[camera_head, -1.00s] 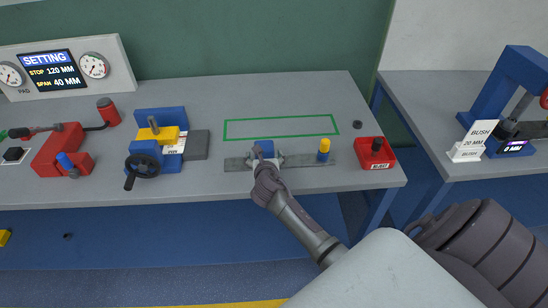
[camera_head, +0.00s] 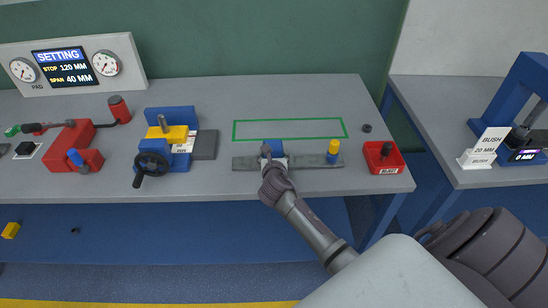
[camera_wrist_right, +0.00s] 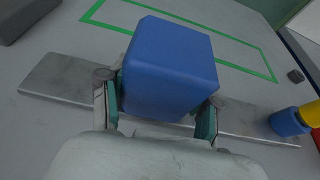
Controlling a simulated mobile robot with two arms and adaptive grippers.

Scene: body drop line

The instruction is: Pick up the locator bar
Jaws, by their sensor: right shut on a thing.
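The locator bar (camera_head: 311,160) is a flat grey bar lying on the bench. It carries a blue block (camera_head: 273,146) near its middle and a yellow-topped blue pin (camera_head: 333,151) toward its right end. My right gripper (camera_head: 274,161) is shut on the blue block, reaching in from the front. In the right wrist view the two fingers (camera_wrist_right: 158,112) press the block's sides, and the grey bar (camera_wrist_right: 62,79) extends to both sides below. The bar appears to rest on the bench. My left gripper is not in view.
A green outlined rectangle (camera_head: 290,121) on the bench behind the bar is empty. A red bin (camera_head: 383,168) stands right of the bar, with a small dark knob (camera_head: 367,128) behind it. A blue vise with a black handwheel (camera_head: 151,166) and a grey block (camera_head: 205,145) stand left.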

